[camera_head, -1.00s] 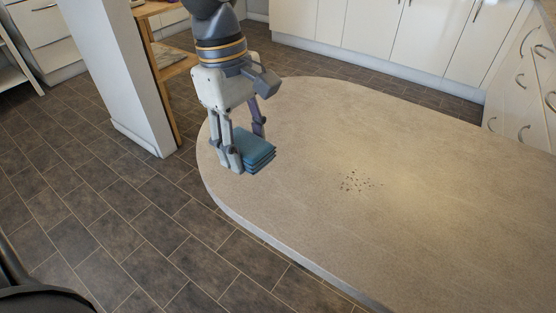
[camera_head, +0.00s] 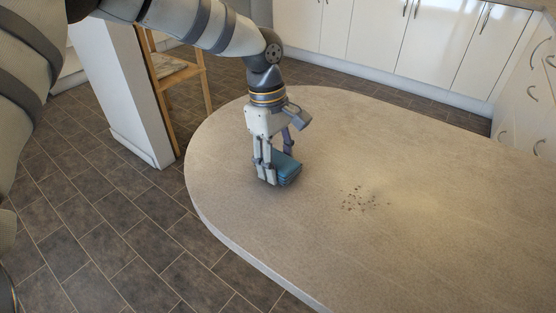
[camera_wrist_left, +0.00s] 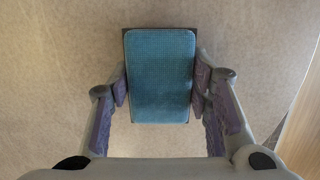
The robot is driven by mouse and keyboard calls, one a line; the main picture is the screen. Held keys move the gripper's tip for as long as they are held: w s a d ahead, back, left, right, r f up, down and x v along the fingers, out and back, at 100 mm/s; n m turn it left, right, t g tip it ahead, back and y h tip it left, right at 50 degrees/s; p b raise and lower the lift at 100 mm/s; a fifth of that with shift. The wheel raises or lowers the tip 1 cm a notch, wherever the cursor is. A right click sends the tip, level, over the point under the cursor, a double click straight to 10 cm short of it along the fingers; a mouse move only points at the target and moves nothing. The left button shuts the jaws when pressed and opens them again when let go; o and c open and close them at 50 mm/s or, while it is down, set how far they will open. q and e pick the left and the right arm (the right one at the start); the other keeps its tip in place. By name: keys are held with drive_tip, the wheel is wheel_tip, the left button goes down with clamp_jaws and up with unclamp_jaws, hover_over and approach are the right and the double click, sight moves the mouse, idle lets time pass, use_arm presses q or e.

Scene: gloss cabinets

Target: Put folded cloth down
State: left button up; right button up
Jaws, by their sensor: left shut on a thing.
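The folded cloth (camera_head: 287,170) is a small blue-teal stack of layers. It is over the left rounded end of the stone-coloured table (camera_head: 400,240); I cannot tell whether its underside touches the top. My left gripper (camera_head: 276,172) points down with its fingers on both sides of the cloth, shut on it. In the left wrist view the cloth (camera_wrist_left: 160,75) sits squarely between the two finger pads (camera_wrist_left: 160,92). A patch of dark crumbs (camera_head: 360,200) lies on the tabletop to the right of the cloth. My right gripper is not in view.
The tabletop is clear apart from the crumbs. White cabinets (camera_head: 400,40) stand behind it and at the right. A white pillar (camera_head: 130,95) and a wooden chair-like frame (camera_head: 180,70) stand on the tiled floor at the left.

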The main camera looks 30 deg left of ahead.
use_arm(q)
drive_tip(key=shift+s, duration=0.1)
drive_tip(key=shift+f, duration=0.55)
drive_tip(key=o, duration=1)
drive_tip(key=shift+f, duration=0.15)
wheel_tip(320, 180, up, 13)
drive_tip(key=w+a, duration=0.1)
drive_tip(key=shift+w+a, duration=0.15)
drive_tip(key=shift+a, duration=0.2)
